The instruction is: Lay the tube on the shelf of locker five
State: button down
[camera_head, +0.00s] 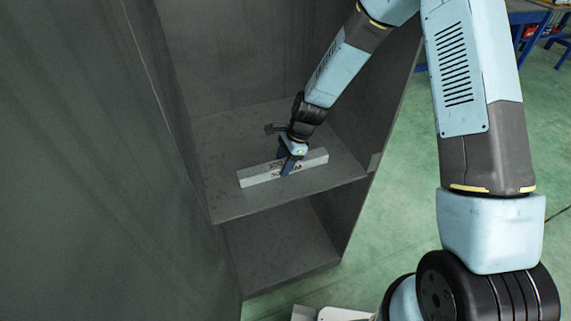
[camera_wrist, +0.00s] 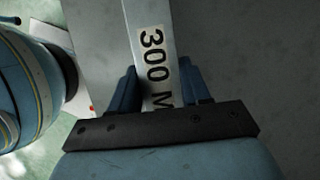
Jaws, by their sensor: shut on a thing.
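The tube (camera_head: 255,175) is a light grey square bar with dark lettering. It lies lengthwise over the shelf (camera_head: 230,206) of the open grey locker, inside the side walls. It looks level and at or very near the shelf surface; I cannot tell whether it touches. My gripper (camera_head: 289,167) is above it, with blue fingers closed around its middle. In the wrist view the tube (camera_wrist: 148,20) runs up between the two fingers (camera_wrist: 158,90), with "300 M" printed on its face. The lower part of the tube is hidden behind the gripper.
A lower compartment (camera_head: 285,250) is empty below the shelf. A large dark grey panel (camera_head: 80,170) fills the left side. The locker's right wall (camera_head: 385,120) stands close to my arm. Green floor (camera_head: 400,200) lies to the right, with blue-legged furniture (camera_head: 530,20) at the far right.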

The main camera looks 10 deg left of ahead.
jog(key=shift+f, duration=0.15)
jog(key=c, duration=0.5)
grip_release()
jog(key=v, duration=1.2)
